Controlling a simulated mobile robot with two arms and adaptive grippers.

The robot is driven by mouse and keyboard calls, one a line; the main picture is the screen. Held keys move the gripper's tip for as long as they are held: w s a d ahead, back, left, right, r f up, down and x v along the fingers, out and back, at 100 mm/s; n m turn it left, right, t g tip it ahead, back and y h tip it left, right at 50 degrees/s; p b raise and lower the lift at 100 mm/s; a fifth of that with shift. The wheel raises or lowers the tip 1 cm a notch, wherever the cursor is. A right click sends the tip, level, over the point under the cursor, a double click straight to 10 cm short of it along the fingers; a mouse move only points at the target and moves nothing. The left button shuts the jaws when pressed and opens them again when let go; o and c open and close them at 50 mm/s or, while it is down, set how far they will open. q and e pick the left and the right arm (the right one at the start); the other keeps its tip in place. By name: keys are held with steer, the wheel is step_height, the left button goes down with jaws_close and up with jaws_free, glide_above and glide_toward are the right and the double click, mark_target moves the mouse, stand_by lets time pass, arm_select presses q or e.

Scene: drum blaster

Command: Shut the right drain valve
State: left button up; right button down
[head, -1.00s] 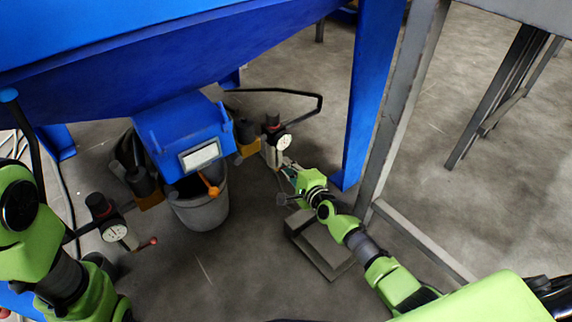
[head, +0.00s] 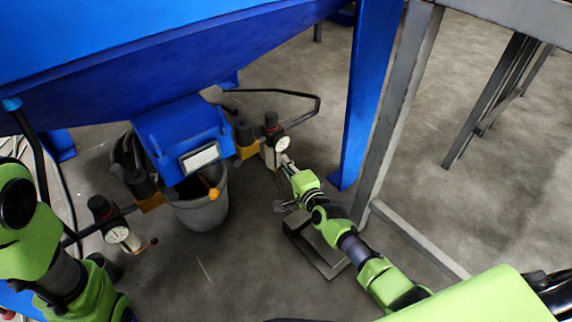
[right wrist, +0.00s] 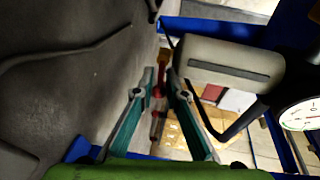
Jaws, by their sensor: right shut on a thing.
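The right drain valve assembly (head: 270,150) stands right of the blue hopper outlet, with a black-topped regulator and a white gauge (head: 283,143). My right gripper (head: 287,165) reaches in from the lower right to the valve's lower end. In the right wrist view its teal fingers (right wrist: 161,95) are shut on the red valve handle (right wrist: 160,88), which lies between the fingertips. The grey valve body (right wrist: 220,65) and gauge (right wrist: 302,113) are to the right there. How far the handle is turned is unclear. My left arm shows at the left edge; its gripper is not visible.
A grey bucket (head: 203,210) stands under the blue outlet box (head: 183,135). A second valve with a gauge (head: 117,234) is at left. A blue leg (head: 366,95) and grey post (head: 402,110) stand close right of my right arm. A grey block (head: 318,242) lies beneath it.

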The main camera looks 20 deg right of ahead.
steer(key=c, duration=2)
jaws_free()
steer(key=shift+f+m+b, duration=0.3)
steer(key=shift+m+b, duration=0.15)
steer(key=shift+m, duration=0.05)
steer(key=s+d+r+m+g+y+p, duration=0.1)
steer(key=s+d+r+m+g+y, duration=0.15)
steer(key=s+m, duration=0.75)
steer(key=s+a+r+n+t+p, duration=0.2)
steer(key=r+n, duration=0.2)
steer(key=r, duration=0.6)
steer(key=s+a+r+n+t+p, duration=0.2)
steer(key=r+n, duration=0.3)
steer(key=r, duration=0.5)
steer(key=s+a+r+n+t+p, duration=0.2)
steer(key=r+n+t+p, duration=0.2)
steer(key=r, duration=0.6)
steer(key=shift+r+n+t, duration=0.1)
steer(key=shift+n+t, duration=0.15)
steer(key=shift+n, duration=0.25)
